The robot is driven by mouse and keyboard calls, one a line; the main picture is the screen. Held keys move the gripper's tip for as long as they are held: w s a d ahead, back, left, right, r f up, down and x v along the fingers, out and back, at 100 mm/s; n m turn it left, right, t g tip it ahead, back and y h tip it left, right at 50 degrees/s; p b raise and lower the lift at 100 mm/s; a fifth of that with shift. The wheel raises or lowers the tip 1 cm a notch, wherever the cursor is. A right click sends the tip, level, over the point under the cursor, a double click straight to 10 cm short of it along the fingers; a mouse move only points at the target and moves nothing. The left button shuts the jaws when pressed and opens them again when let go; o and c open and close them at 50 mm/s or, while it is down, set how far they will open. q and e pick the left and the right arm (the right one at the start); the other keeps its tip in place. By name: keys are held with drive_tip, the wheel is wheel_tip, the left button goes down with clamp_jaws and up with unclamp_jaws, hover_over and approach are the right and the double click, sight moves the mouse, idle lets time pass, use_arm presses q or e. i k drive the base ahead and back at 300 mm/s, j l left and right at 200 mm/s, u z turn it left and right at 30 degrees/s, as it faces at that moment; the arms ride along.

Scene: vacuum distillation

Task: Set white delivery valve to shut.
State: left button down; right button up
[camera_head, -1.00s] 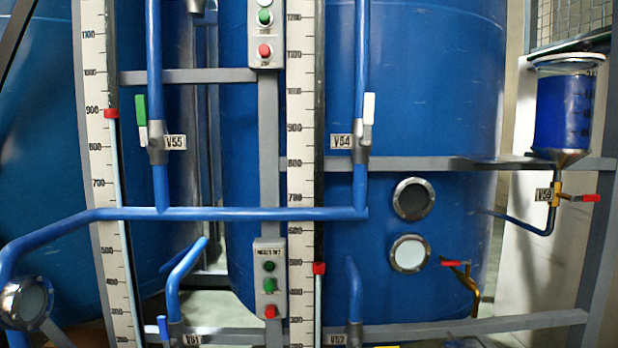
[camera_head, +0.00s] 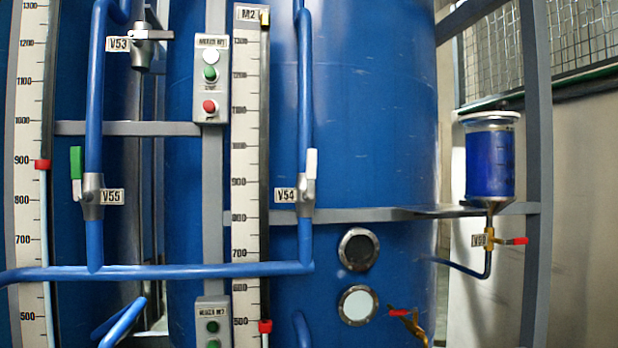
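A valve labelled V54 (camera_head: 307,194) with a white lever (camera_head: 311,163) sits on a vertical blue pipe right of the middle scale. Its lever points up, in line with the pipe. The labels do not show which one is the delivery valve. Neither of my grippers is in view.
Valve V55 (camera_head: 92,196) has a green lever (camera_head: 76,163) pointing up. A horizontal blue pipe (camera_head: 180,271) runs below. A button box (camera_head: 210,78) hangs on the grey frame. A blue-filled vessel (camera_head: 489,165) with a red-handled valve (camera_head: 490,240) is at the right.

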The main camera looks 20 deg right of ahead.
sight(311, 167)
drive_tip(key=i+j+z, duration=0.1)
drive_tip(key=z, duration=0.25)
drive_tip(key=i+j+z, duration=0.1)
drive_tip(key=z, duration=0.25)
drive_tip(key=j+z, duration=0.35)
drive_tip(key=i+l, duration=0.05)
